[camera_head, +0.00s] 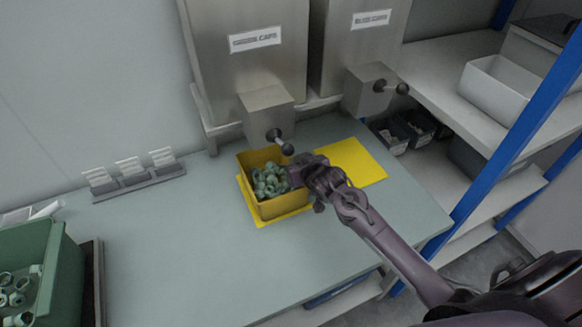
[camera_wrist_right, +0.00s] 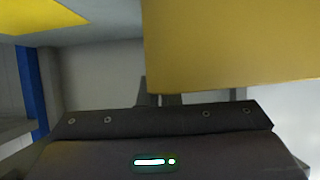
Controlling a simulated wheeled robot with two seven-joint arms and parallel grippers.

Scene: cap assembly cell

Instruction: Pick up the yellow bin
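The yellow bin (camera_head: 282,207) stands on the table below the left dispenser, on a yellow mat. It is upright, open at the top and holds several green ring-shaped caps (camera_head: 268,182). My right gripper (camera_head: 302,174) is at the bin's right side, at the height of its rim, with the arm reaching in from the lower right. In the right wrist view the bin's yellow wall (camera_wrist_right: 235,42) fills the upper right, directly in front of the gripper, and covers most of the fingers. Whether the fingers close on the wall cannot be seen. My left gripper is out of view.
A second yellow mat (camera_head: 360,163) lies bare to the right. Two steel dispensers with black-knobbed levers (camera_head: 281,142) overhang the table. A green bin (camera_head: 50,275) of parts stands at lower left, a card holder (camera_head: 138,180) at the back. A blue-post shelf (camera_head: 520,125) is right. The table's middle is clear.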

